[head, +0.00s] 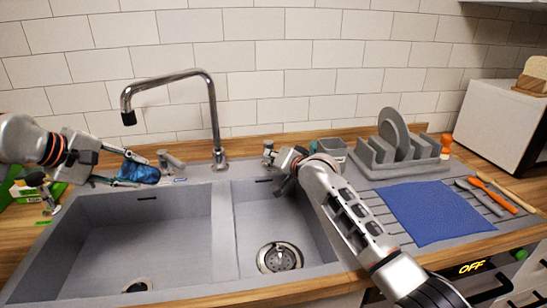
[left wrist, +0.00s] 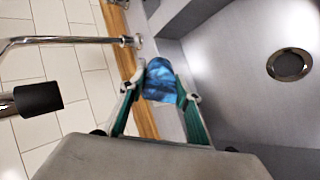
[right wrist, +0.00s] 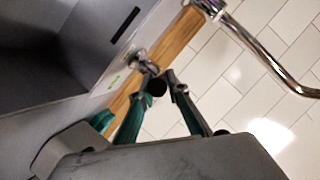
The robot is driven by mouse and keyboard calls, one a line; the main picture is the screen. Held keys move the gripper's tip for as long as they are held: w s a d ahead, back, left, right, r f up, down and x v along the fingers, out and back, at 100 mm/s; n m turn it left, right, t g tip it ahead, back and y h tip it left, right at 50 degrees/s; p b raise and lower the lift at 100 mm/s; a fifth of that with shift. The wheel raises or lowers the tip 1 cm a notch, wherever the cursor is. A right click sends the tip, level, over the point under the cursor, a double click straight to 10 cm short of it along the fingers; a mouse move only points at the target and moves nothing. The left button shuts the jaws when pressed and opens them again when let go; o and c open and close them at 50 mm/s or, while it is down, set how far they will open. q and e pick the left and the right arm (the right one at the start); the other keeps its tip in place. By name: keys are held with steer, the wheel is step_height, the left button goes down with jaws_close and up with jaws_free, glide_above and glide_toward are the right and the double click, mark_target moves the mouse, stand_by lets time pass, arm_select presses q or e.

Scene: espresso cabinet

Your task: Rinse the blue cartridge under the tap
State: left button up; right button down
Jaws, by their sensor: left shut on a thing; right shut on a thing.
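My left gripper (head: 122,169) is shut on the blue cartridge (head: 140,173), holding it above the back of the left basin. The cartridge also shows between the fingers in the left wrist view (left wrist: 160,80). The chrome tap (head: 213,115) arches left; its black-tipped spout (head: 128,118) appears above the cartridge in the head view, but exact alignment cannot be told. No water stream shows. My right gripper (right wrist: 157,90) is shut on a black knob (right wrist: 155,87) on a small metal fitting (right wrist: 142,62) behind the sink. In the head view my right forearm partly hides this grip.
The grey double sink (head: 225,235) has drains in both basins. A metal fitting (head: 171,161) stands left of the tap base. On the right are a blue cloth (head: 425,212), a dish rack (head: 400,160) and orange-handled utensils (head: 497,195). A green box (head: 30,188) stands at left.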

steer(key=shift+d, duration=0.1)
steer(key=shift+w+d+f+n+g+y, duration=0.15)
steer(key=shift+d+n+g+y, duration=0.25)
steer(key=shift+n+y, duration=0.2)
steer(key=shift+w+d+f+n+g+y, duration=0.1)
steer(key=shift+d+n+g+y, duration=0.15)
steer(key=shift+n+g+y, duration=0.3)
steer(key=shift+r+y, duration=0.1)
steer(key=shift+y, duration=0.15)
steer(key=c, duration=2)
jaws_free()
steer(key=shift+o, duration=0.2)
steer(key=shift+r, duration=0.1)
steer(key=shift+d, duration=0.1)
steer(key=shift+d, duration=0.1)
steer(key=v, duration=1.1)
steer(key=shift+s+d+r, duration=0.15)
steer(key=shift+s+d, duration=0.05)
steer(key=shift+s, duration=0.1)
